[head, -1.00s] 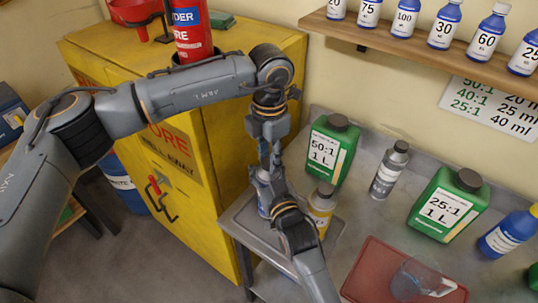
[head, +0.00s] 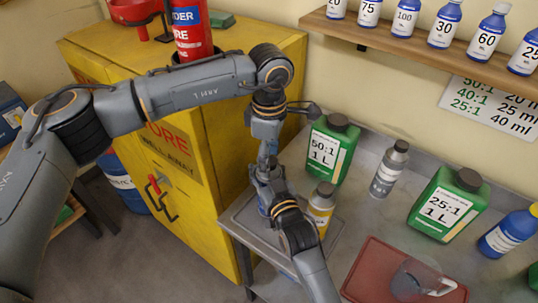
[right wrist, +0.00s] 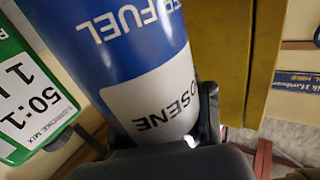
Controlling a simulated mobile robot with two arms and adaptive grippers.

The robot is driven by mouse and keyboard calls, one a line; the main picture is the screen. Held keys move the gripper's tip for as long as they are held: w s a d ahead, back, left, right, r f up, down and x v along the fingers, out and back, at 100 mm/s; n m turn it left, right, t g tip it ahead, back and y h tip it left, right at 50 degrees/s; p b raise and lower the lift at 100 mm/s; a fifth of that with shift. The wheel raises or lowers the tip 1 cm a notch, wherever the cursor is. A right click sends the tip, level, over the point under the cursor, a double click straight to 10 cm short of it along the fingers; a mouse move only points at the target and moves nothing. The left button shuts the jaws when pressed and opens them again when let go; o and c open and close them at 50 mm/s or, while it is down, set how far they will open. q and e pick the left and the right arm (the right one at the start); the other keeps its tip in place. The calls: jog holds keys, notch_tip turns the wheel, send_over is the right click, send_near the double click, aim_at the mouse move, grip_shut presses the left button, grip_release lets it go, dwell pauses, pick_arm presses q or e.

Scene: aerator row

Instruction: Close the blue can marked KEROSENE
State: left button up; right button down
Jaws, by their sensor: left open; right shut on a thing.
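The blue can marked KEROSENE (right wrist: 130,45) fills the middle of the right wrist view, upside down there, with a white label below its blue band. My right gripper (right wrist: 165,145) is shut on it at the label end. In the head view only a small blue part of the can (head: 263,203) shows beside my right gripper (head: 266,178), low over the grey tray. My left gripper (head: 269,142) is open just above, pointing down, close to the right gripper. The can's top and any cap are hidden in both views.
A yellow bottle (head: 320,208) stands close to the right gripper. Behind are a green 50:1 can (head: 330,150), a grey bottle (head: 389,170) and a green 25:1 can (head: 447,205). A red tray (head: 365,262) holds a clear jug. The yellow cabinet (head: 215,165) stands left.

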pick_arm(q)
notch_tip(320, 180, up, 12)
pick_arm(e)
jog(key=shift+f, duration=0.15)
dwell(0.3)
jog(key=c, duration=0.5)
grip_release()
jog(key=v, duration=0.7)
jog(key=shift+s+d, duration=0.15)
jog(key=shift+s, duration=0.1)
pick_arm(q)
jog(key=shift+s, duration=0.1)
